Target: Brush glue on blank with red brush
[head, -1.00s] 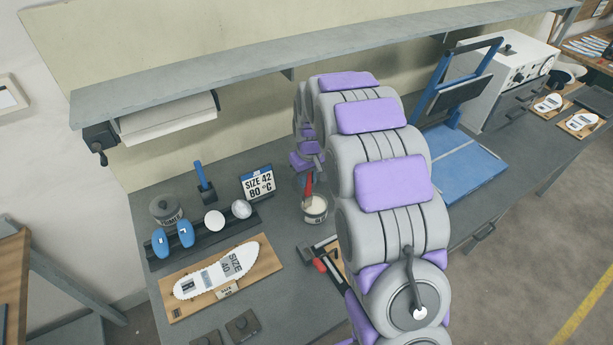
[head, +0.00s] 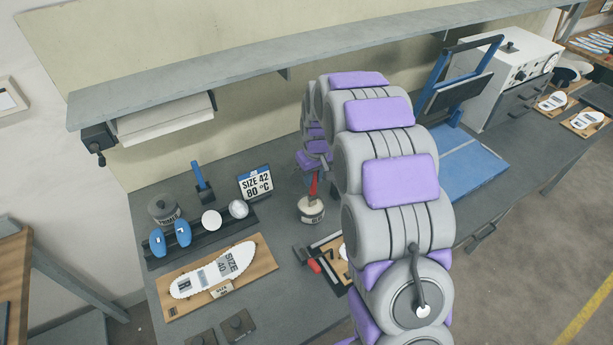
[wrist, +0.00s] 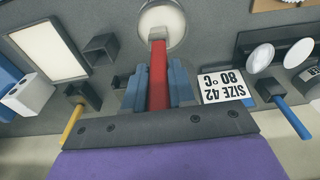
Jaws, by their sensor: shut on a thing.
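My gripper (wrist: 158,90) is shut on the red brush (wrist: 158,75), whose handle runs between its blue-grey fingers. In the head view the red brush (head: 314,187) points down at the glue pot (head: 311,213). The pot also shows in the wrist view (wrist: 161,22), with pale contents under the brush's far end. I cannot tell whether the bristles touch the glue. A white insole blank marked size 40 (head: 215,270) lies on a wooden board at the left. Another pale piece on a board (head: 343,252) is mostly hidden by my arm.
A size 42, 80 °C sign (head: 256,184) stands behind the pot. A blue-handled tool (head: 201,180) stands in a holder. A blue press (head: 465,165) is at the right, and a shelf (head: 290,60) hangs above the bench.

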